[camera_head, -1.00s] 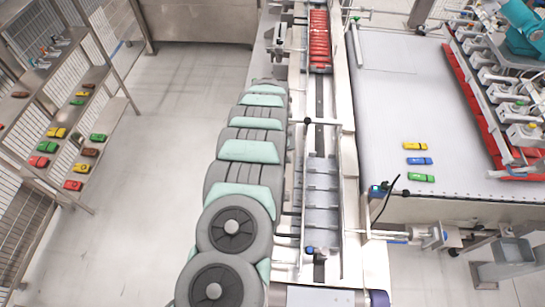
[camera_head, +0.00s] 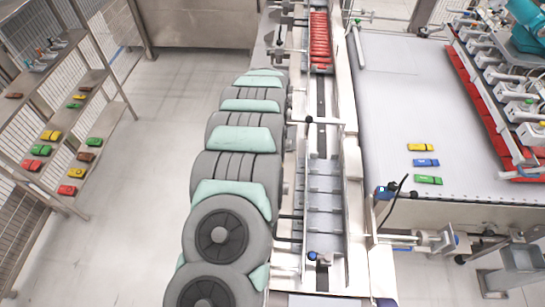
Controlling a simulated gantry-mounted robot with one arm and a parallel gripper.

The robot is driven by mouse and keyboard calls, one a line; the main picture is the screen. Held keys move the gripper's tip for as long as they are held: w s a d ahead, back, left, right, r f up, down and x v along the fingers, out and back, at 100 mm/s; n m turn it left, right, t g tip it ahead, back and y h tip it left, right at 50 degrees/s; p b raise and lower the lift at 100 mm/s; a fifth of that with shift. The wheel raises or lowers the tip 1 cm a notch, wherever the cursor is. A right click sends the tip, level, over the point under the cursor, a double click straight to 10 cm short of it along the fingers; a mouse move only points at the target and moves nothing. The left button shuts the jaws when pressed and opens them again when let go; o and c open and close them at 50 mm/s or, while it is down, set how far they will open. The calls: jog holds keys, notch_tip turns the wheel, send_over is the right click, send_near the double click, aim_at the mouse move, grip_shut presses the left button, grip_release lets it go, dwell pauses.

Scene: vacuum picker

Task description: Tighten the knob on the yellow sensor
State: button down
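I cannot make out a yellow sensor with a knob for certain in the head view. A small black knob (camera_head: 308,119) sits on a bar across the narrow conveyor track (camera_head: 326,200). A blue knob (camera_head: 312,256) sits lower on the same track. A blue fitting (camera_head: 382,192) with a black cable is at the front left corner of the white table. My grey and mint arm reaches up the picture along the left side of the track. Its far end is near the top of the track. My gripper is not distinguishable there, so its state is not shown.
Red packs (camera_head: 320,45) fill the track's far end. The white table (camera_head: 400,110) at right holds yellow (camera_head: 420,147), blue (camera_head: 425,162) and green packs (camera_head: 428,180). A shelf rack (camera_head: 112,115) with coloured packs stands at left. The floor between rack and arm is clear.

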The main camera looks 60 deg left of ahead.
dwell(0.4)
jog(key=c, duration=1.1)
grip_release()
jog(key=shift+r, duration=0.45)
notch_tip(320, 180, up, 10)
jog(key=p, duration=0.5)
jog(key=shift+f, duration=0.1)
